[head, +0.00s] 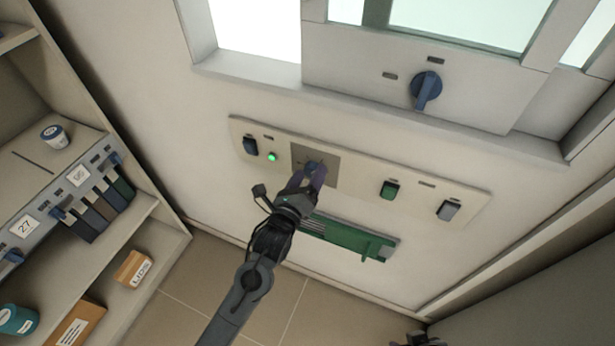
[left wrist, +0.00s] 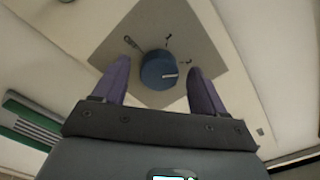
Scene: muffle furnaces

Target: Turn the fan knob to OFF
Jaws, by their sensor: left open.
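The round blue fan knob (head: 312,167) sits on a grey square plate (head: 331,175) in the wall panel. In the left wrist view the knob (left wrist: 158,70) has a white mark on its right side, and small dark marks sit on the plate (left wrist: 178,22) around it. My left gripper (head: 308,177) is open, with one purple finger on each side of the knob. Small gaps seem to show between the fingers and the knob in the left wrist view; contact is not visible. A dark part at the bottom edge of the head view may be my right gripper (head: 420,340); its jaws are unclear.
A green rack (head: 345,236) is below. Another blue knob (head: 426,88) is above. Shelves (head: 125,228) stand at left.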

